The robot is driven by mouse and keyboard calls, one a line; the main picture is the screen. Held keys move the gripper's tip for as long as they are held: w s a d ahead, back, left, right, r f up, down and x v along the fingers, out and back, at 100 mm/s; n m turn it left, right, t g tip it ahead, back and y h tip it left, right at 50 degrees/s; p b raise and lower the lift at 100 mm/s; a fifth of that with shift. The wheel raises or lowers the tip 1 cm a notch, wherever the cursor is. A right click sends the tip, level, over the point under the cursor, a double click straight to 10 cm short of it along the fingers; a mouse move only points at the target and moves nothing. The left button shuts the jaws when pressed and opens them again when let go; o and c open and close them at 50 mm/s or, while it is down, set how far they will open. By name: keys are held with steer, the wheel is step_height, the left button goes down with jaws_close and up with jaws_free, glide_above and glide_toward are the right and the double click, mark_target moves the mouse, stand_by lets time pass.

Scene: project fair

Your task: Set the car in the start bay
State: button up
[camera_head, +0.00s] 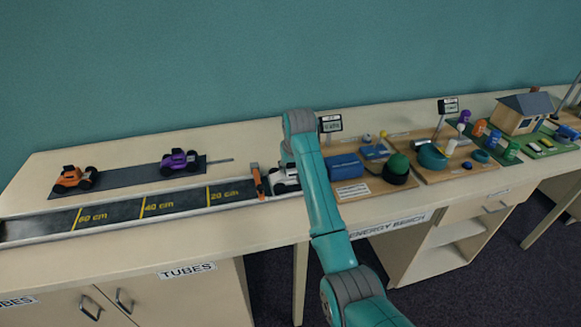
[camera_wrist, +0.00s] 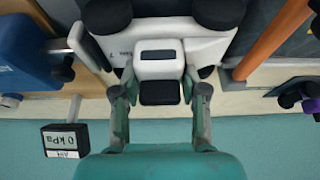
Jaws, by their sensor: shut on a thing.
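A white car (camera_head: 285,178) with dark wheels is at the right end of the track (camera_head: 150,207), just right of an orange gate (camera_head: 258,181). My arm hides part of the car and the bay around it. In the wrist view my gripper (camera_wrist: 160,92) has its fingers on either side of the cabin of the white car (camera_wrist: 205,50), shut on it. The orange gate (camera_wrist: 273,38) stands beside the car there. I cannot tell whether the wheels touch the bay floor.
An orange car (camera_head: 74,178) and a purple car (camera_head: 179,161) stand on a dark strip behind the track. A blue box (camera_head: 345,166) and a dark green dome (camera_head: 397,168) are close right of my arm. A small display (camera_head: 331,124) stands behind. A house model (camera_head: 522,113) is far right.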

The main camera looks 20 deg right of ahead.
steer(key=shift+f, duration=0.25)
steer(key=shift+s+f, duration=0.15)
steer(key=shift+f, duration=0.25)
steer(key=o, duration=0.9)
steer(key=shift+f, duration=0.1)
steer(key=o, duration=0.3)
steer(key=shift+f, duration=0.15)
steer(key=shift+r, duration=0.55)
steer(key=v, duration=1.2)
steer(key=shift+r, duration=0.45)
